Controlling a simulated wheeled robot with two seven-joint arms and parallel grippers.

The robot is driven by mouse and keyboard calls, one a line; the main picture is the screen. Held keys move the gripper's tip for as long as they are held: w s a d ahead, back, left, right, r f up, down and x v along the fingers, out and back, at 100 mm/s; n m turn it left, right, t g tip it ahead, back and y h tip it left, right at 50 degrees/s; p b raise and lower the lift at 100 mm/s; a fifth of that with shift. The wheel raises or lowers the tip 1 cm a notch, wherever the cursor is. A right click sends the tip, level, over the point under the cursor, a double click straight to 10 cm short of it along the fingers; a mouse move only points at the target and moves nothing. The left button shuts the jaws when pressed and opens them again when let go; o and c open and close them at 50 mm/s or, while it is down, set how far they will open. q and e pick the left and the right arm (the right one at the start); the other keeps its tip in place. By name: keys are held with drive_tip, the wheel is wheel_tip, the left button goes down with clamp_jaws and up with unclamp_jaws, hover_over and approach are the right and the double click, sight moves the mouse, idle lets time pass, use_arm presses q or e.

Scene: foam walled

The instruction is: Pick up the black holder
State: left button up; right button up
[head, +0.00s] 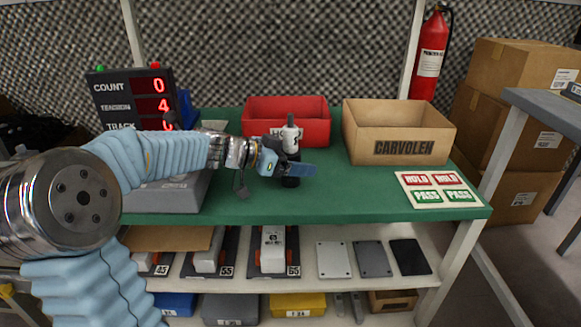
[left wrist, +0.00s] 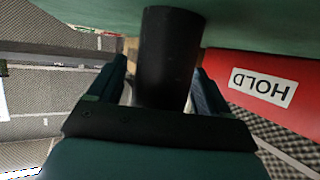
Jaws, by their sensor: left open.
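The black holder (head: 291,181) stands upright on the green tabletop in the head view, partly hidden by my left gripper. A grey-and-white piece with a dark top (head: 290,134) rises directly above it. My left gripper (head: 296,168) reaches in from the left at the holder, its blue fingers level with the holder's upper part. In the left wrist view the black holder (left wrist: 168,60) appears as a dark cylinder between the two open fingers (left wrist: 160,75), with the tabletop at the top of the picture. Contact with the fingers cannot be told. My right gripper is not in view.
A red HOLD bin (head: 258,108) stands behind the gripper. A cardboard CARVOLEN box (head: 402,148) is at the back right. A label sheet (head: 437,189) lies at the right. A counter display (head: 130,98) stands at the left. The tabletop (head: 350,195) right of the holder is clear.

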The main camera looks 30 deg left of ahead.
use_arm(q)
drive_tip(key=shift+w+d+f, duration=0.1)
drive_tip(key=shift+c, duration=0.2)
drive_tip(key=c, duration=0.9)
drive_tip(key=shift+c, duration=0.8)
drive_tip(key=shift+r, duration=0.2)
